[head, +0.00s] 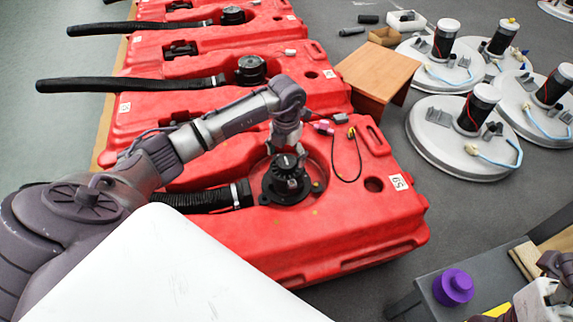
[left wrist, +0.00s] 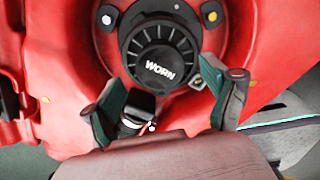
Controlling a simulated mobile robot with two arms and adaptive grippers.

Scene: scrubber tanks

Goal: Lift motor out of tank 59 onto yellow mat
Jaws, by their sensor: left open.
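The motor (head: 284,184) is black and round and sits in the round recess of red tank 59 (head: 340,235), whose label reads 59. In the left wrist view the motor (left wrist: 160,68) has a ribbed cap marked WORN. My left gripper (head: 287,151) is above the motor, pointing down. In the left wrist view my left gripper (left wrist: 165,88) is open, its fingers spread and nothing between them gripped. A black connector (left wrist: 138,108) shows beside the motor. A strip of the yellow mat (head: 497,310) shows at the lower right.
A black hose (head: 205,201) runs to the motor from the left. A loose cable (head: 355,160) lies on the tank. More red tanks (head: 205,95) stand behind. A grey table (head: 415,292) at the lower right bears a purple spool-like part (head: 453,287). A wooden stand (head: 378,70) is beyond.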

